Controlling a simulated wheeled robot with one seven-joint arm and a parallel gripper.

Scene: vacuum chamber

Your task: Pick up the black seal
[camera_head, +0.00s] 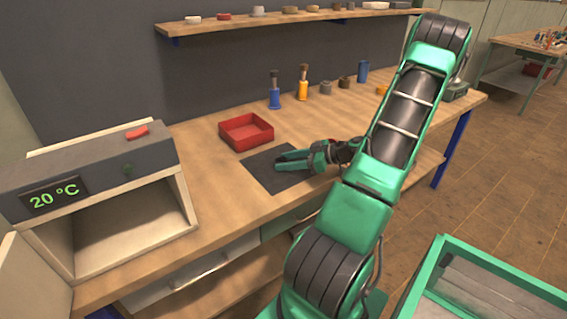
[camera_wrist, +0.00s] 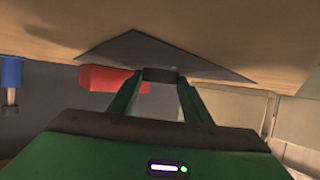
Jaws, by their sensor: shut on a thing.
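In the head view my gripper reaches in from the right, low over the dark grey mat (camera_head: 257,171) on the workbench. The seal cannot be made out in the head view. Whether it still touches the mat is hard to tell.
A red tray (camera_head: 246,143) stands just behind the mat, left of my gripper. An open oven-like chamber (camera_head: 95,175) reading 20 °C stands at the left. Blue (camera_head: 274,98) and orange (camera_head: 302,90) bottles stand at the back. A shelf (camera_head: 290,18) hangs above.

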